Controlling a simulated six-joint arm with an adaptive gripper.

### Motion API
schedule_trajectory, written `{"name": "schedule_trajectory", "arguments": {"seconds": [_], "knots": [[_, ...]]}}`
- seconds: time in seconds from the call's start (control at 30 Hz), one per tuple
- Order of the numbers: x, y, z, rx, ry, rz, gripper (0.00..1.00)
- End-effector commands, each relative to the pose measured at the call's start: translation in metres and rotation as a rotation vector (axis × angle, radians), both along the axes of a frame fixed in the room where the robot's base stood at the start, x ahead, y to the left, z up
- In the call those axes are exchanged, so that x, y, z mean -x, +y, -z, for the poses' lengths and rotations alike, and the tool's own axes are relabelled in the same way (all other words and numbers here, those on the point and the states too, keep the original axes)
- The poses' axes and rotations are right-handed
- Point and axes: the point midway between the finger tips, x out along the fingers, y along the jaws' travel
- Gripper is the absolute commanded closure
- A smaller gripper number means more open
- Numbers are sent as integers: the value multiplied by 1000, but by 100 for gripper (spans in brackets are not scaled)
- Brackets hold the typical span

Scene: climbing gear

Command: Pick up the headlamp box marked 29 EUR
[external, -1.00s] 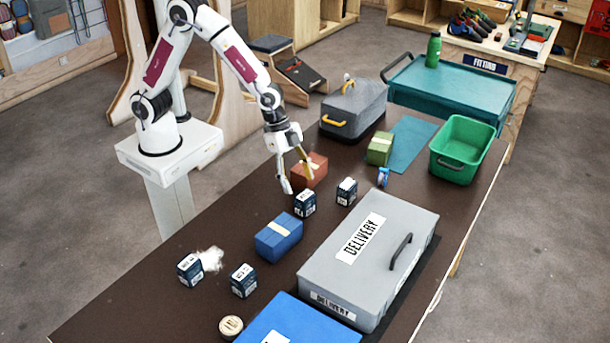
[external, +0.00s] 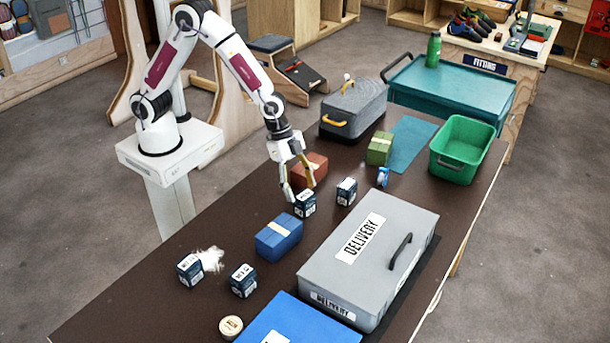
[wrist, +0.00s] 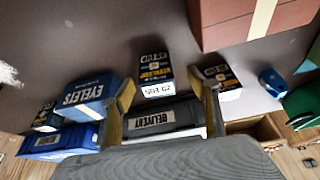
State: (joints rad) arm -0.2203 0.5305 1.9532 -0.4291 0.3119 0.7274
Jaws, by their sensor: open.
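A small dark headlamp box (wrist: 155,70) with a white price label shows between my fingers in the wrist view. The label seems to read 29 EUR, though it is small. In the external view this looks like the dark box (external: 306,204) just below my gripper (external: 300,191). My gripper is open and empty, its fingertips close above the box; I cannot tell if they touch it. A second dark box (external: 346,191) stands to the right, partly behind the right finger in the wrist view (wrist: 220,78). Two more dark boxes (external: 190,270) (external: 243,281) stand at the near left.
A red-brown box (external: 316,166) is right behind my gripper. A blue box (external: 279,238) and a large grey delivery case (external: 330,265) stand nearer the camera. A green box (external: 380,150) and green bin (external: 445,168) are farther right.

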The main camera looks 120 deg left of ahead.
Motion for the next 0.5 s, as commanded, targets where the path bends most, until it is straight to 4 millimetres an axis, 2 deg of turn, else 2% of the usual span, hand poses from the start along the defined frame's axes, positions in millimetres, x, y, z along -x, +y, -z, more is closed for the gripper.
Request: {"name": "schedule_trajectory", "arguments": {"seconds": [0.27,0.5], "knots": [[-5,-3,7,1,1,0,40],[-18,-9,24,1,2,-1,40]]}}
